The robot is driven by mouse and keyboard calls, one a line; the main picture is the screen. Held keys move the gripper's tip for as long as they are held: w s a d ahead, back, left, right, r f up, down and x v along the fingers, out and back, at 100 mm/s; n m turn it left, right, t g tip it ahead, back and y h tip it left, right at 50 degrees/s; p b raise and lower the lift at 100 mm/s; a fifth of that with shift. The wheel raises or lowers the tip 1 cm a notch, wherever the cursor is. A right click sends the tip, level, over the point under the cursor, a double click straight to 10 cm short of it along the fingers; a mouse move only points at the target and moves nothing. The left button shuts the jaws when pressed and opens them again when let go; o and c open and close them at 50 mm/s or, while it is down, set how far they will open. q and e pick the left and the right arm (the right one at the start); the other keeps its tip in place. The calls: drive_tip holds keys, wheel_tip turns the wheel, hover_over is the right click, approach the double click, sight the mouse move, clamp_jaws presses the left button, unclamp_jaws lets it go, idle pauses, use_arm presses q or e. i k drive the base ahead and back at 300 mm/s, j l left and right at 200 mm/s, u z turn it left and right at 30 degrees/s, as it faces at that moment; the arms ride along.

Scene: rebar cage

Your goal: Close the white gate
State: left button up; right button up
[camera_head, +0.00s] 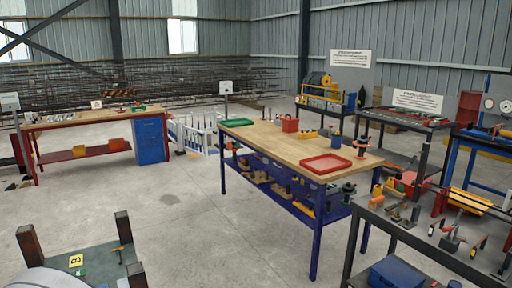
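The white gate (196,134) is a low picket structure on the floor in the middle distance. It stands between the blue cabinet of the left bench and the long wooden workbench. Its right end is near the workbench, and the pickets overlap at this angle. It is too small to tell how far the gate stands open or whether a latch shows. Neither of my grippers is in view.
The wooden workbench (268,137) with blue legs stands right of centre. A red-framed bench (85,121) with a blue cabinet (152,140) stands left. A grey bench (420,236) fills the lower right. Dark posts (122,227) rise at lower left. Open concrete floor (185,205) lies between.

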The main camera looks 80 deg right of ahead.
sight(193, 141)
drive_tip(key=z, duration=2.7)
